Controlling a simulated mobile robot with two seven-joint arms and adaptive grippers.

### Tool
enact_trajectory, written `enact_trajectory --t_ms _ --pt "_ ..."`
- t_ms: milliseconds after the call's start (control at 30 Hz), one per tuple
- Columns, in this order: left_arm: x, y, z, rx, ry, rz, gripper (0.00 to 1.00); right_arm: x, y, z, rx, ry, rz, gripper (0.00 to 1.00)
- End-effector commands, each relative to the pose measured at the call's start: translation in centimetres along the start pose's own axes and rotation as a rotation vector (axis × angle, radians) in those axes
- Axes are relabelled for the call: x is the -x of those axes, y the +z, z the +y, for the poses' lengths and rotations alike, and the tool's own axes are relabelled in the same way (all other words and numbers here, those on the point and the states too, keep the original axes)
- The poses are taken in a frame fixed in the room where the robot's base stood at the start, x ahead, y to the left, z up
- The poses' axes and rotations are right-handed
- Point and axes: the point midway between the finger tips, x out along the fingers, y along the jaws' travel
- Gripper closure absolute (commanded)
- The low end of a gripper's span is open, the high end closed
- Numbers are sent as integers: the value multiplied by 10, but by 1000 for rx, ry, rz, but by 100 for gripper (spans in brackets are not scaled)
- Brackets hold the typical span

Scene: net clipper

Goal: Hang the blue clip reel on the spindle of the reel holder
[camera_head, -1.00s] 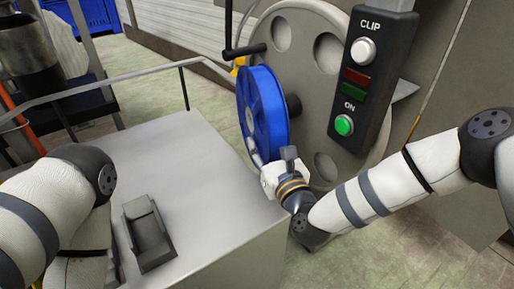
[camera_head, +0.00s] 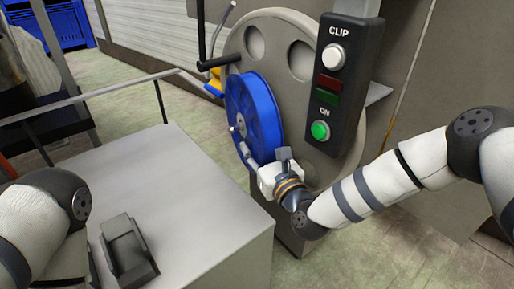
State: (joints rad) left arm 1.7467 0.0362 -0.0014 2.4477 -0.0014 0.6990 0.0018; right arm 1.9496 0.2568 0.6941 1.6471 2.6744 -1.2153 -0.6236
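The blue clip reel (camera_head: 264,112) stands upright against the large grey round plate of the reel holder (camera_head: 303,62). A small light stub (camera_head: 239,125) shows at the middle of its near face, and I cannot tell if it is the spindle's end. My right gripper (camera_head: 265,154) is at the reel's lower rim, with one finger on the near side and one on the plate side. I cannot tell whether the fingers press on the rim. My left arm is at the left edge, with its gripper out of view.
A black control box (camera_head: 335,85) with a white CLIP button and green ON button hangs right of the reel. A dark crank handle (camera_head: 220,62) is above left. A grey table (camera_head: 190,195) with a dark block (camera_head: 127,248) fills the foreground.

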Motion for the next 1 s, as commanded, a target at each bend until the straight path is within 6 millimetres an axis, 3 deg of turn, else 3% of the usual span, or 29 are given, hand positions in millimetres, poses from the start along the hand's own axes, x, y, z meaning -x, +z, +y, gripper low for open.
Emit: enact_trajectory --t_ms 267,300,400,767,1000 --pt "0 0 0 0 0 1 69 -2 4 -5 0 -12 -10 100" --pt "0 0 0 0 0 1 69 -2 4 -5 0 -13 -10 61" --pt "0 0 0 0 0 1 69 -2 4 -4 1 -12 -9 40" --pt "0 0 0 0 0 0 69 6 0 -2 0 -6 0 40" --pt "0 0 0 0 0 0 69 67 0 -2 -3 -8 1 40"
